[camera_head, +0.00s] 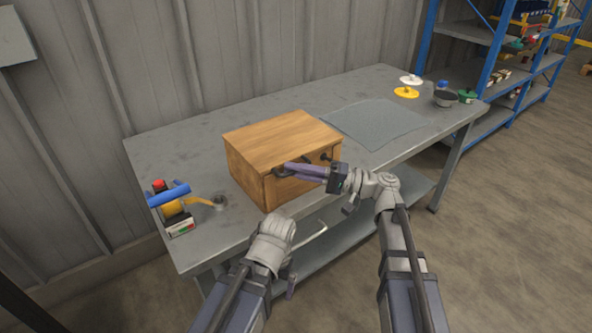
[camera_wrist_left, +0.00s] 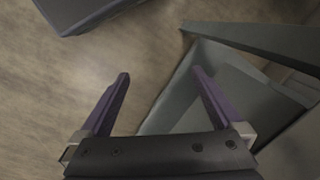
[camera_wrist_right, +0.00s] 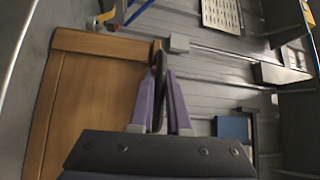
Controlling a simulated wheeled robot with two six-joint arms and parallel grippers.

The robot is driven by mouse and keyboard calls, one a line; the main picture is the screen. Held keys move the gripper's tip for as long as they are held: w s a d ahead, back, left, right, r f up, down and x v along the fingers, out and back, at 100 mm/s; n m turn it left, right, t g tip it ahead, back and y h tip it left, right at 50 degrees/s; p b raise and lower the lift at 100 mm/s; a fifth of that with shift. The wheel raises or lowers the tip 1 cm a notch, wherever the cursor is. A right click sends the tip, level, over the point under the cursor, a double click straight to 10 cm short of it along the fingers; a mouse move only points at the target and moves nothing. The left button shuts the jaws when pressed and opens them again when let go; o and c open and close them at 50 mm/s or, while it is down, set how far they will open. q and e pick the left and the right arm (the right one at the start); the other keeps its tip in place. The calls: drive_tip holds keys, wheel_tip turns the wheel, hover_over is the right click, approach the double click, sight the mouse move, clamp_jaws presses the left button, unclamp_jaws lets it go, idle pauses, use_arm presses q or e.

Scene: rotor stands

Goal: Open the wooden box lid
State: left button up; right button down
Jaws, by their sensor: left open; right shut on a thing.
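The wooden box (camera_head: 248,178) stands on the grey workbench with its wooden lid (camera_head: 280,138) lying flat on top. Dark handles show on its front, one at the right (camera_head: 326,157). My right gripper (camera_head: 290,169) is at the box's front, shut on the left dark handle (camera_head: 281,173). In the right wrist view the dark handle (camera_wrist_right: 158,88) runs between the purple fingers, beside the wooden panel (camera_wrist_right: 85,105). My left gripper (camera_wrist_left: 162,75) is open and empty, over the floor and a grey surface below the bench's front edge.
A tool with a blue handle (camera_head: 168,195) lies on the workbench (camera_head: 160,145) left of the box. A grey mat (camera_head: 375,122), a yellow part (camera_head: 406,92), a white part (camera_head: 411,80) and a dark bowl (camera_head: 445,98) are to the right. Blue shelving (camera_head: 490,65) stands beyond.

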idle(0.7)
drive_tip(key=w+a+r+m+g+h+p, duration=0.1)
drive_tip(key=w+a+r+m+h+p, duration=0.15)
drive_tip(key=r+p, duration=0.8)
drive_tip(key=w+a+r+m+h+p, duration=0.1)
drive_tip(key=w+r+m+h+p, duration=0.35)
drive_tip(key=p, duration=1.15)
drive_tip(key=w+a+r+g+h+p, duration=0.1)
drive_tip(key=w+a+r+g+p, duration=0.2)
drive_tip(key=w+a+r+p, duration=0.6)
drive_tip(key=shift+w+a+r+m+h+p, duration=0.4)
drive_tip(key=shift+w+p, duration=0.7)
drive_tip(key=shift+p, duration=1.65)
drive_tip(key=shift+r, duration=0.1)
drive_tip(key=shift+d, duration=0.1)
drive_tip(key=c, duration=0.9)
unclamp_jaws()
